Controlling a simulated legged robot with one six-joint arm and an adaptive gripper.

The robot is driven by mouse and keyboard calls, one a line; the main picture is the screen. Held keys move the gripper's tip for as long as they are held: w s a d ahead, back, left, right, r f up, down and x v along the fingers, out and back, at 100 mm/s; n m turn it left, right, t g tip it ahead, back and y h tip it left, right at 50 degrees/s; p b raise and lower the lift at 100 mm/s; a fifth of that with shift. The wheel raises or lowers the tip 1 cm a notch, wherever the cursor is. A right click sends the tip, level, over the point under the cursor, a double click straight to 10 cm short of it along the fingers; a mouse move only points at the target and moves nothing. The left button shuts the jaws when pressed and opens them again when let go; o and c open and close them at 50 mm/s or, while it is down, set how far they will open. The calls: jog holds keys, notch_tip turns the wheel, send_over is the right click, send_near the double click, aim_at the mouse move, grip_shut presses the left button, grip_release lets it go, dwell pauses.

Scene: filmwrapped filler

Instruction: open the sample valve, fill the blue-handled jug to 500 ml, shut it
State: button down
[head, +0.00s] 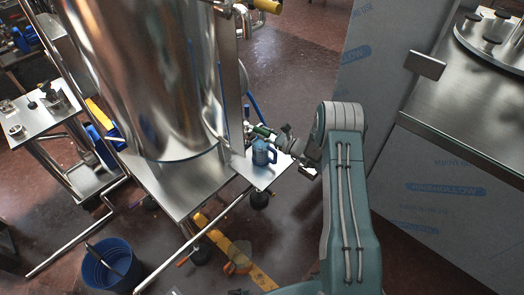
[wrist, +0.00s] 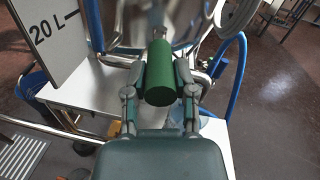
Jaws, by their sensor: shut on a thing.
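The sample valve's green handle (head: 261,130) sticks out beside the large steel tank. In the wrist view the green handle (wrist: 160,78) is a thick cylinder between my two fingers. My gripper (wrist: 161,85) is shut on it. In the head view my gripper (head: 277,135) reaches the handle from the right. The blue-handled jug (head: 262,154) stands upright on a small steel shelf, just below the handle. Its fill level is too small to read. In the wrist view the jug is mostly hidden behind my gripper. The valve's spout is hard to make out.
The steel tank (head: 150,75) fills the upper left, above a steel platform (head: 175,190). The shelf (head: 262,179) under the jug is small. A blue bucket (head: 111,268) stands on the floor at lower left. A film-wrapped cabinet (head: 440,190) closes off the right. A "20 L" sign (wrist: 58,35) is at upper left.

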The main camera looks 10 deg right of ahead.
jog(key=shift+s+a+m+t+h, duration=0.4)
jog(key=shift+a+m+t+h, duration=0.15)
jog(key=shift+m+t+h, duration=0.25)
jog(key=shift+c, duration=2.2)
grip_release()
jog(key=shift+a, duration=0.1)
jog(key=v, duration=1.2)
